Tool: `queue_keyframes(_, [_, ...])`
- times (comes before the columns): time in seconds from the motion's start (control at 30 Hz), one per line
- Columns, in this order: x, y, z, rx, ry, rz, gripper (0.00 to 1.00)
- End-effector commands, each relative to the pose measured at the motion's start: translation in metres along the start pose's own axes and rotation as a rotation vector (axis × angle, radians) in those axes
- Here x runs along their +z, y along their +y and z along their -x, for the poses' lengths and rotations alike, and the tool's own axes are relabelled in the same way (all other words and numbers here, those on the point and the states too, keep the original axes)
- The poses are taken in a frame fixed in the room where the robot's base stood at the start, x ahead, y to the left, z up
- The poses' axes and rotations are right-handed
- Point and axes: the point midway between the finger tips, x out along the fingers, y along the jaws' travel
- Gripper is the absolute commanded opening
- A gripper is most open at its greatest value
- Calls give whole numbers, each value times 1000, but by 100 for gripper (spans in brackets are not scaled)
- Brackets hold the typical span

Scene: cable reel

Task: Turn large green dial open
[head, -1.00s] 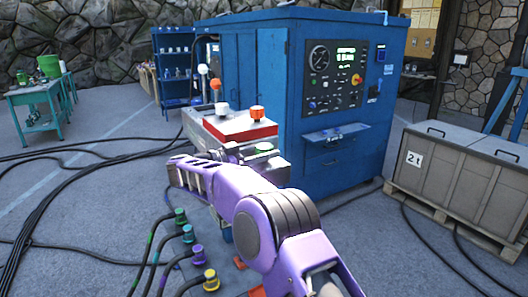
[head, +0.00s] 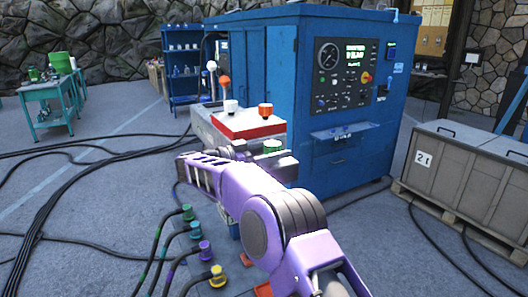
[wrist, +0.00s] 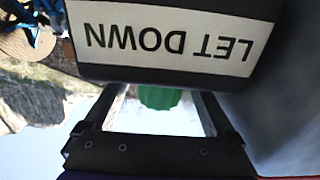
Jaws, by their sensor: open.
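The large green dial (head: 272,146) shows as a green top just beyond my purple arm in the head view, below the red-topped box. In the wrist view, a green ridged round part, which looks like the same dial (wrist: 160,97), lies between my fingers, partly hidden by a dark block with an upside-down "LET DOWN" label (wrist: 168,38). My gripper (wrist: 157,92) is open, with a finger on each side of the green part. I cannot tell whether either finger touches it. In the head view my arm hides most of the dial's surroundings.
A blue cabinet (head: 280,85) with a control panel stands behind. Several coloured cable plugs (head: 204,251) are at lower left. A grey crate (head: 460,170) on a pallet is at right.

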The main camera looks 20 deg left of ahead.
Motion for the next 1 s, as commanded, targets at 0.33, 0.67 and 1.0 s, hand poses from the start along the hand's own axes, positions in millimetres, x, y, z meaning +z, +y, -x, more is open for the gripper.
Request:
queue_keyframes(0.33, [0, -1, 60, -5, -1, 0, 90])
queue_keyframes(0.67, [2, 0, 140, -3, 0, -1, 90])
queue_keyframes(1.0, [0, 0, 171, 1, 0, 0, 90])
